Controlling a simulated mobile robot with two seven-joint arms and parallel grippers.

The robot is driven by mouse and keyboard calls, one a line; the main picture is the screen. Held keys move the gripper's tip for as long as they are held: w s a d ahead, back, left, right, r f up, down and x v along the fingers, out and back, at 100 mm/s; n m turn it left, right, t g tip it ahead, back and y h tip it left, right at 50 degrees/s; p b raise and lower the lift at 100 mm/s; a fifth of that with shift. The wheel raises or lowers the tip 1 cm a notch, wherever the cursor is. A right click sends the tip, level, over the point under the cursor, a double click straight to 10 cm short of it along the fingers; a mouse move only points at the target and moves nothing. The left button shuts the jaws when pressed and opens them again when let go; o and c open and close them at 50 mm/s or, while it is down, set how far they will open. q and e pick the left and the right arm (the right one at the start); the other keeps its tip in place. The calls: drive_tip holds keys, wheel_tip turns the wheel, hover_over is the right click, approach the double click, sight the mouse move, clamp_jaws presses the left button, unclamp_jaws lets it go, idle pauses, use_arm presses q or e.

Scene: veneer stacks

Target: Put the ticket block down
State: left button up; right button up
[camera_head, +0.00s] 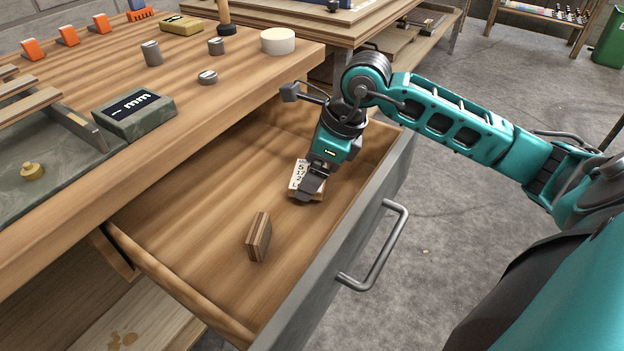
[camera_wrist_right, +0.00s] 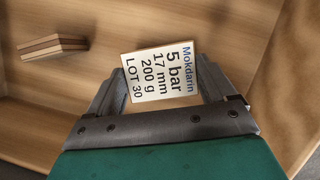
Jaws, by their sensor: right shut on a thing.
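The ticket block (camera_head: 297,176) has a white printed face reading "5 bar, 17 mm, 200 g, LOT 30", with "Mokdarin" in blue. In the right wrist view the ticket block (camera_wrist_right: 158,75) sits between the two fingers of my right gripper (camera_wrist_right: 163,90). My right gripper (camera_head: 311,185) is shut on it, low inside the open drawer (camera_head: 180,225). I cannot tell whether the block touches the drawer floor. My left gripper is not in view.
A striped veneer block (camera_head: 259,237) stands in the drawer, left of the gripper in the wrist view (camera_wrist_right: 52,46). Bare drawer floor surrounds both blocks. The grey drawer front with its handle (camera_head: 378,250) borders the right side. The workbench top (camera_head: 205,110) overhangs the drawer's back.

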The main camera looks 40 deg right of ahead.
wheel_tip(320, 180, down, 2)
drive_tip(key=shift+f, duration=0.15)
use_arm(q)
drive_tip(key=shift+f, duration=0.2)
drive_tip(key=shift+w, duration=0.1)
use_arm(e)
drive_tip(key=shift+f+b, duration=0.15)
drive_tip(key=shift+b, duration=0.25)
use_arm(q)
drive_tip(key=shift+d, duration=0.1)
use_arm(e)
drive_tip(key=o, duration=0.9)
drive_tip(key=shift+c, duration=0.2)
drive_tip(key=shift+r+p, duration=0.4)
use_arm(q)
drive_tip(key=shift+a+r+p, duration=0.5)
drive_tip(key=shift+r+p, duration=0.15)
drive_tip(key=shift+p, duration=0.55)
use_arm(e)
drive_tip(key=v, duration=1.1)
drive_tip(key=shift+s+r, duration=0.15)
drive_tip(key=shift+r, duration=0.15)
